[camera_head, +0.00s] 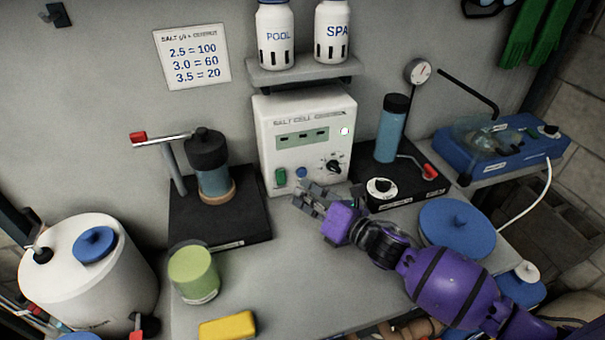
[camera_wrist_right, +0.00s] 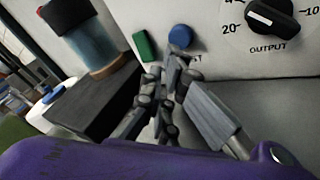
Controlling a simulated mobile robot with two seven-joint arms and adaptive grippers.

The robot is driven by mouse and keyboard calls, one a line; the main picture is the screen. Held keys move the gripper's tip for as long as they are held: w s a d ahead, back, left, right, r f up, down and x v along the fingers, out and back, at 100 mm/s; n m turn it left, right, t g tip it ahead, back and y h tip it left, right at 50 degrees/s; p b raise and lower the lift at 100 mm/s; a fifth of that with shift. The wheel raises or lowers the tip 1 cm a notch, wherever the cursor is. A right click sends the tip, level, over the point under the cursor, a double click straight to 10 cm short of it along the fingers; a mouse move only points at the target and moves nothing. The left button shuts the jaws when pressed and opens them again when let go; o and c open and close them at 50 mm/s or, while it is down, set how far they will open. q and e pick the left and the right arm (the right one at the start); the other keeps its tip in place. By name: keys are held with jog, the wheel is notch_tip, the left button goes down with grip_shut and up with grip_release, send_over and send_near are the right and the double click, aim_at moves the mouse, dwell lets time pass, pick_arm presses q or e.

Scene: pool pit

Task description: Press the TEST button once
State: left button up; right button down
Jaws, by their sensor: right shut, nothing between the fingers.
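The white control box (camera_head: 306,112) stands at the back middle of the bench. Its front has a display, a green switch (camera_head: 281,178), a round blue button (camera_head: 301,172) and a black OUTPUT knob (camera_head: 334,163). In the right wrist view the blue button (camera_wrist_right: 181,37) sits just beyond my fingertips, above a label ending in "ST", the rest hidden by the fingers. My right gripper (camera_head: 307,196) is shut and empty, in front of and slightly below the button. I cannot tell whether the tips touch the box. My left gripper is not in view.
A black stand with a blue cylinder (camera_head: 213,182) is left of the box; another cylinder (camera_head: 391,133) on a black base is at the right. A green cup (camera_head: 194,272) and yellow block (camera_head: 228,326) are at the front left.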

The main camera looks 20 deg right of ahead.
jog(key=shift+w, duration=0.2)
jog(key=shift+w, duration=0.25)
jog(key=shift+w, duration=0.5)
dwell(0.8)
dwell(0.3)
jog(key=shift+s+r, duration=0.1)
jog(key=shift+s, duration=0.8)
